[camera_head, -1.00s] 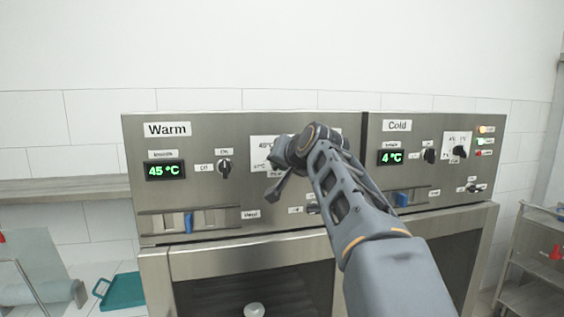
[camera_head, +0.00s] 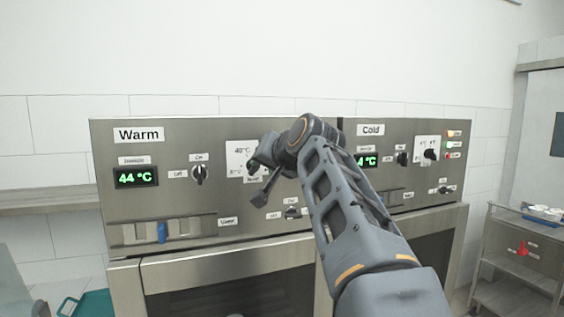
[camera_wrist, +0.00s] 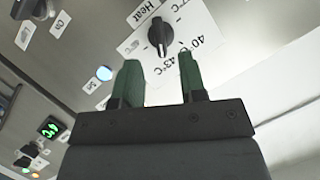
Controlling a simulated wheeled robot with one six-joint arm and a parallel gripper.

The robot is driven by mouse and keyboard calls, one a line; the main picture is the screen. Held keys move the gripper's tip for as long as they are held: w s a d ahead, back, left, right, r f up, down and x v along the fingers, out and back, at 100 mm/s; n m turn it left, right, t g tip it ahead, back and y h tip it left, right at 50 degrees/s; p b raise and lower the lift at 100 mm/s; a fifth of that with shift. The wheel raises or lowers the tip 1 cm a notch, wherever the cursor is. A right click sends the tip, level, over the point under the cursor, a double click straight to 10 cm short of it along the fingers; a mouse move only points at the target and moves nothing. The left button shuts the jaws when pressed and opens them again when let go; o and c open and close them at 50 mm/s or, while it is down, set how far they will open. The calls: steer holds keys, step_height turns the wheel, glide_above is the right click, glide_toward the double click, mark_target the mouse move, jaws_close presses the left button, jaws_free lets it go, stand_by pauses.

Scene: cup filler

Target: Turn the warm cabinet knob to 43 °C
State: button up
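The warm cabinet's panel, labelled Warm (camera_head: 138,135), has a green display (camera_head: 135,177) reading 44 °C. Its white dial plate (camera_head: 238,152) shows 40 °C at the top and is partly hidden by my gripper (camera_head: 256,168). In the wrist view the black warm knob (camera_wrist: 160,37) sits on the plate, with Heat, 40 and 43 °C printed around it. My gripper (camera_wrist: 160,75) has its two green fingers apart. The knob appears in line with the gap, just beyond the fingertips; I see no finger touching it.
To the right is the Cold panel (camera_head: 372,131), its display (camera_head: 366,161) reading 4 °C. A black Off/On switch (camera_head: 200,174) is left of the dial. Another switch (camera_head: 292,212) lies below my gripper. A metal cart (camera_head: 512,262) stands at the far right.

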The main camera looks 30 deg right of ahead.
steer(key=b+v, duration=0.1)
steer(key=v, duration=0.7)
steer(key=shift+s, duration=0.25)
steer(key=shift+r, duration=0.1)
step_height(320, 180, down, 18)
steer(key=w+d+g+h, duration=0.1)
steer(key=d+g, duration=0.1)
steer(key=g, duration=0.2)
steer(key=s+a+f+n+g, duration=0.2)
steer(key=s+a+f, duration=0.1)
steer(key=f, duration=0.5)
steer(key=s+a+f+n+g, duration=0.2)
steer(key=a+f, duration=0.3)
steer(key=f, duration=0.3)
steer(key=s+a+f+n+g+y, duration=0.1)
steer(key=s+a+f, duration=0.3)
steer(key=f, duration=0.4)
steer(key=shift+s+a+n+g, duration=0.3)
steer(key=shift+s+n+g, duration=0.1)
steer(key=shift+n, duration=0.3)
